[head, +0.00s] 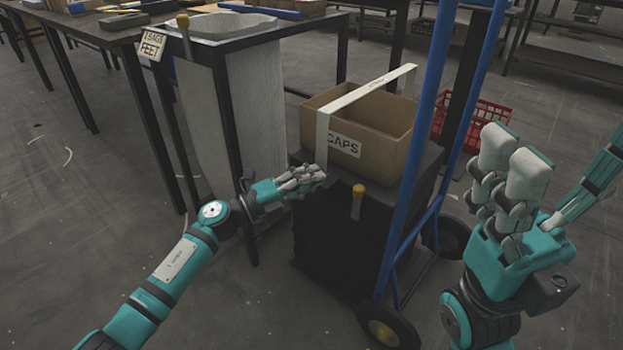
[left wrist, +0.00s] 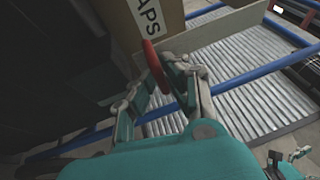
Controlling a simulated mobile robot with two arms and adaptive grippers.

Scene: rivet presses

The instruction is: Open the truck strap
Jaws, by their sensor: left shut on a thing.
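The truck strap (head: 378,86) is a cream band. It runs over the cardboard box marked CAPS (head: 379,116) and down its front left side. My left gripper (head: 318,176) is at the lower front end of the strap, beside the dark block under the box. In the left wrist view its fingers are shut on a red tab (left wrist: 154,64), in front of the box (left wrist: 115,18). Most of the tab is hidden in the head view. My right gripper (head: 513,170) is raised at the right, fingers up, open and empty, away from the strap.
The box stands on a dark block (head: 325,243) on a hand truck with blue uprights (head: 412,175) and black wheels (head: 388,330). A yellow-topped post (head: 357,203) stands in front. A framed bin (head: 228,110) is close at left. A red crate (head: 480,120) is behind.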

